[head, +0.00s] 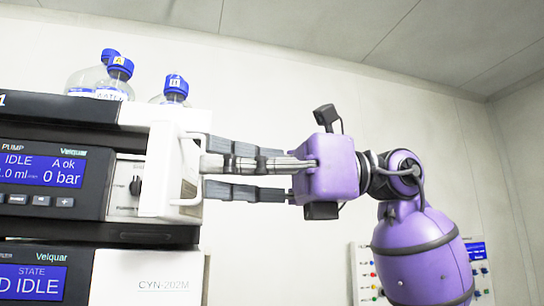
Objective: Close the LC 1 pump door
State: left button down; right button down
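The LC 1 pump (48,180) is the dark-fronted module at the left, with a blue screen reading IDLE and 0 bar. Its white door (158,170) stands open, swung out from the front, and the pale inner panel with a black knob (135,186) shows beside it. A white handle (187,202) sticks out at the door's right side. My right gripper (206,168) comes in from the right, its two grey fingers apart, one above the other, with the tips at the door's handle side. Whether they touch it I cannot tell. My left gripper is not in view.
Clear bottles with blue caps (175,88) stand on top of the stack. Below the pump is another module (150,275) labelled CYN-202M. A panel with coloured ports (366,272) is at the back right, partly behind my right arm.

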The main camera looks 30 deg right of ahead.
aim_at(176, 170)
jog(key=shift+w+a, duration=0.8)
jog(key=shift+a, duration=0.35)
jog(key=shift+w+a, duration=0.2)
jog(key=shift+a, duration=0.1)
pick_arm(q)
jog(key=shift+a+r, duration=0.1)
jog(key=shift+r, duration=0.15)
pick_arm(e)
jog(key=shift+f, duration=0.1)
pick_arm(q)
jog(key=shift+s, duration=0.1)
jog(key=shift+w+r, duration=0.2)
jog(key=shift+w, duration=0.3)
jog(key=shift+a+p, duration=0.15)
jog(key=shift+p, duration=0.15)
pick_arm(e)
jog(key=shift+w+a+f, duration=0.1)
jog(key=shift+a, duration=0.05)
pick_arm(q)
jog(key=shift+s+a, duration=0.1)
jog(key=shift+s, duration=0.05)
pick_arm(e)
jog(key=shift+m, duration=0.3)
